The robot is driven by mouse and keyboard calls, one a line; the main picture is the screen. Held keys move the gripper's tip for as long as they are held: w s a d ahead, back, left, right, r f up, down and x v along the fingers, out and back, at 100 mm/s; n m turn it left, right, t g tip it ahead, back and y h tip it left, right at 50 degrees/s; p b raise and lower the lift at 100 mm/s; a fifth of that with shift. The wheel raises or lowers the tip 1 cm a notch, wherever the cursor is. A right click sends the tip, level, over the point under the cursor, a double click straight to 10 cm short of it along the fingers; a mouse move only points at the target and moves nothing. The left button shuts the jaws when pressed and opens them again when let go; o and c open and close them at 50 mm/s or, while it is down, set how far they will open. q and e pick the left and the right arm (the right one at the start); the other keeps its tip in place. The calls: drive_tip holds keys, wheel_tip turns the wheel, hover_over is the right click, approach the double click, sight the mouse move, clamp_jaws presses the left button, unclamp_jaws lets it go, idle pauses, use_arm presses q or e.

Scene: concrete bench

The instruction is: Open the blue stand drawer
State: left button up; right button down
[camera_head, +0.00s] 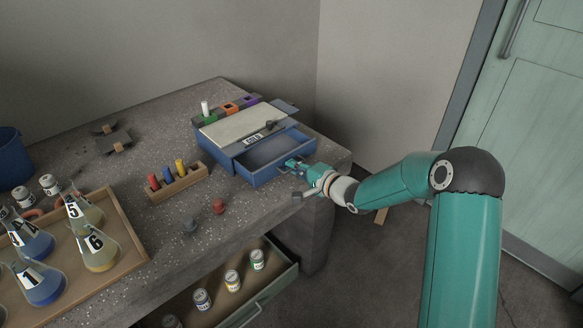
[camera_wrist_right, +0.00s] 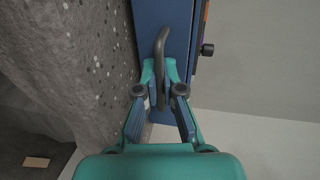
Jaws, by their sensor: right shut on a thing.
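The blue stand (camera_head: 214,134) sits at the back right of the concrete bench, with a pale top. Its drawer (camera_head: 270,152) stands pulled out toward the front right, and its inside shows empty. My right gripper (camera_head: 298,163) is at the drawer's front. In the right wrist view my right gripper (camera_wrist_right: 160,92) is shut on the dark curved drawer handle (camera_wrist_right: 161,45), with the blue drawer front (camera_wrist_right: 178,40) just beyond. My left gripper is not in view.
A wooden block with coloured cylinders (camera_head: 176,183) stands left of the drawer. A wooden tray (camera_head: 128,232) with several numbered flasks is at the left. Small red (camera_head: 218,206) and grey (camera_head: 190,226) pieces lie near the front edge. A lower drawer with jars (camera_head: 282,276) stands open below.

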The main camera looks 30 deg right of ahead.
drive_tip(key=c, duration=1.6)
unclamp_jaws()
drive_tip(key=shift+a+f, duration=0.1)
drive_tip(key=shift+f, duration=0.15)
drive_tip(key=shift+s+r, duration=0.1)
drive_tip(key=shift+r, duration=0.05)
drive_tip(key=v, duration=1.1)
drive_tip(key=shift+s, duration=0.35)
